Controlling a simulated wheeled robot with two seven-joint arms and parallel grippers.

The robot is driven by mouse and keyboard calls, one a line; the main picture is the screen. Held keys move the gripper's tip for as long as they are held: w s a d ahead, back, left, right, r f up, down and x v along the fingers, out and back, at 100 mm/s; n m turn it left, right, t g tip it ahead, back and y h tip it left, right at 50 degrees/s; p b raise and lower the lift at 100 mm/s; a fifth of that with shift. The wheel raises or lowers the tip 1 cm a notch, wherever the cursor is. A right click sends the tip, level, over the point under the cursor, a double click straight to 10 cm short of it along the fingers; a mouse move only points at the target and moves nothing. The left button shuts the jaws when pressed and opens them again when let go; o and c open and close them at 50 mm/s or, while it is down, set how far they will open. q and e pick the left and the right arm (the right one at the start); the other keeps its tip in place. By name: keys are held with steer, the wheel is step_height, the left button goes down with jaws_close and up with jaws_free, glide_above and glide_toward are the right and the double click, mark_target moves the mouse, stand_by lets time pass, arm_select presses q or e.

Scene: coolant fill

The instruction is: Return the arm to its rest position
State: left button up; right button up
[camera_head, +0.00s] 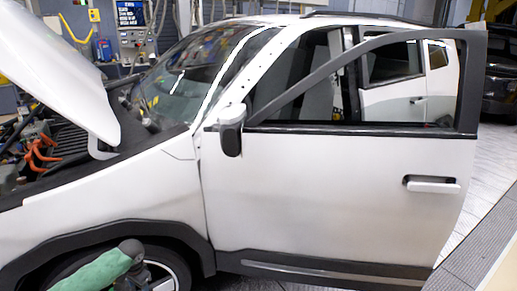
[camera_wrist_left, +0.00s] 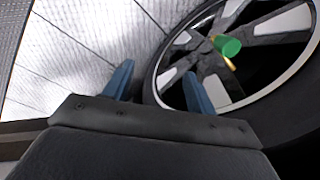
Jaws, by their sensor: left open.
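My left gripper (camera_wrist_left: 154,70) shows in the left wrist view with its two blue fingers apart and nothing between them. It is near the front wheel (camera_wrist_left: 270,22), with the floor also behind the fingers. In the head view, part of my left arm with a green cover (camera_head: 95,272) comes in at the bottom left, in front of the wheel. The left gripper's fingers cannot be made out there. My right arm and gripper do not show.
A white car (camera_head: 110,210) stands close in front, with its hood (camera_head: 50,65) raised and front door (camera_head: 330,190) open. A small green piece with a yellowish tip (camera_wrist_left: 226,45) shows against the wheel. Tiled floor (camera_wrist_left: 70,50) is clear beside the tire.

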arm_select(q)
steer(key=w+d+r+m+t, duration=0.1)
steer(key=w+d+r+t, duration=0.1)
steer(key=d+r, duration=0.45)
steer(key=s+d+r+t, duration=0.2)
steer(key=s+d+r, duration=0.25)
steer(key=d, duration=0.35)
steer(key=s+d+r+t, duration=0.2)
steer(key=s+d+r, duration=0.2)
steer(key=d+r, duration=0.3)
steer(key=s+d+f+n+g+h, duration=0.1)
steer(key=s+d+f, duration=0.2)
steer(key=s, duration=0.8)
steer(key=s+d+f+n+g+h, duration=0.1)
steer(key=s+f, duration=0.5)
steer(key=s, duration=0.6)
steer(key=s+d+f+n+g+h, duration=0.1)
steer(key=s+d+f, duration=0.3)
steer(key=s, duration=0.8)
steer(key=shift+d+f+n+g, duration=0.3)
steer(key=shift+d+n+g, duration=0.2)
steer(key=shift+d+g, duration=0.15)
